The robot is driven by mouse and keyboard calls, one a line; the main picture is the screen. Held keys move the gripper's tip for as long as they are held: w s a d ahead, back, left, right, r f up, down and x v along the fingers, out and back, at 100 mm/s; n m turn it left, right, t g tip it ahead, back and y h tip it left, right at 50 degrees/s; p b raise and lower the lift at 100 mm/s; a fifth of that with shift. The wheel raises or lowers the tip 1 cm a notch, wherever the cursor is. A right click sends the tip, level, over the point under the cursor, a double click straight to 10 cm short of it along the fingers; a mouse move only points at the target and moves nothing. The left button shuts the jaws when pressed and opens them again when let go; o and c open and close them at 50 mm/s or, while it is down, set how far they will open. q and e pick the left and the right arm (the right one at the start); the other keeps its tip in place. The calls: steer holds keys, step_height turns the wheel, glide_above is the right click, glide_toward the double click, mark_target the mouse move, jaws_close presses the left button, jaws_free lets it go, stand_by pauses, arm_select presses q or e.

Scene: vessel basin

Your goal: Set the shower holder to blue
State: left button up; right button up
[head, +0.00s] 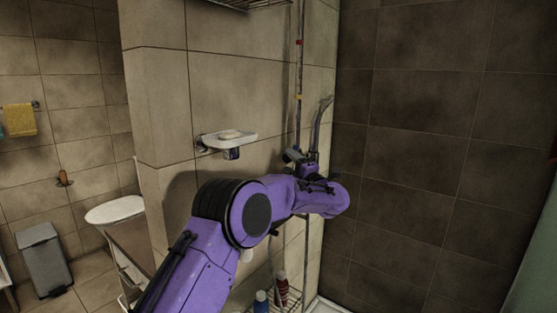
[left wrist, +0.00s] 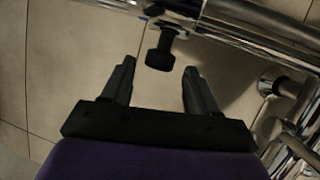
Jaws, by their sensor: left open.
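The shower rail (head: 299,70) runs up the tiled wall, with a red mark (head: 299,42) and a yellow-orange mark (head: 298,97). I cannot make out a blue mark. The dark shower holder (head: 295,156) sits on the rail below the yellow mark, just above my left wrist. In the left wrist view, my left gripper (left wrist: 157,78) is open and empty. A black knob (left wrist: 160,56) on chrome fittings (left wrist: 185,8) is just beyond its fingertips, in line with the gap between them. My arm hides part of the rail in the head view. My right gripper is not in view.
A soap dish (head: 230,138) is on the wall left of the rail. Bottles (head: 261,302) stand on a low rack below my arm. A chrome pipe (left wrist: 262,35) crosses the upper right of the wrist view. The dark wall (head: 440,130) at right is bare.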

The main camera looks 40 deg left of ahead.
arm_select(q)
steer(key=b+v, duration=0.1)
steer(key=v, duration=0.4)
steer(key=shift+s+d, duration=0.2)
steer(key=shift+d, duration=0.15)
steer(key=shift+f, duration=0.1)
